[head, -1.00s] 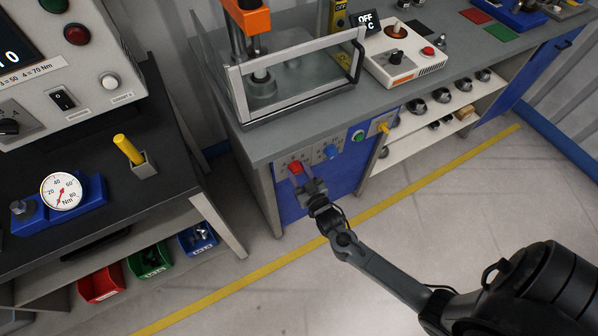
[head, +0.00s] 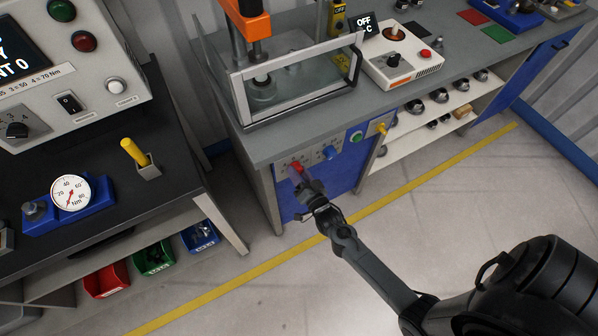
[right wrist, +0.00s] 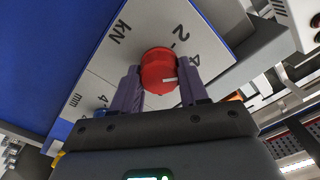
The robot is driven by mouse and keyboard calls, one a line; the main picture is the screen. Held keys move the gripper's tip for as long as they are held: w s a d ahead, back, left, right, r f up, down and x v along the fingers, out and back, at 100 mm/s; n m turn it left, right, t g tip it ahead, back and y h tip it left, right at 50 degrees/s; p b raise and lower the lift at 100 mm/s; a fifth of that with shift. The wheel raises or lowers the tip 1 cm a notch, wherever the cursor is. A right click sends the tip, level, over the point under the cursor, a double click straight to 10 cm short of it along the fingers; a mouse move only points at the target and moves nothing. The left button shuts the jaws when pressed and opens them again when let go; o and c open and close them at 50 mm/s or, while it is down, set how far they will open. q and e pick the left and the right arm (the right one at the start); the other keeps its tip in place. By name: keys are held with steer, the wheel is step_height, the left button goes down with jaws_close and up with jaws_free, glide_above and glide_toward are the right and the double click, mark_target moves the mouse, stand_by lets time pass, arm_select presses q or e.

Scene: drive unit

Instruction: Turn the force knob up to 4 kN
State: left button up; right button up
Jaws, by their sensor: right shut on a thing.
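My right gripper (right wrist: 158,86) is shut on the knob, one purple-grey finger on each side. In the head view my right gripper (head: 300,180) partly covers the knob. My left gripper is not in view.
A blue knob (head: 330,152), a green button (head: 356,137) and a yellow knob (head: 381,127) sit right of the red one. The press guard frame (head: 295,92) stands above on the bench. The floor in front is clear.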

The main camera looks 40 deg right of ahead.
steer(key=shift+m, duration=0.3)
steer(key=o, duration=1.1)
steer(key=shift+c, duration=0.2)
steer(key=p+v, duration=0.1)
steer(key=v, duration=1)
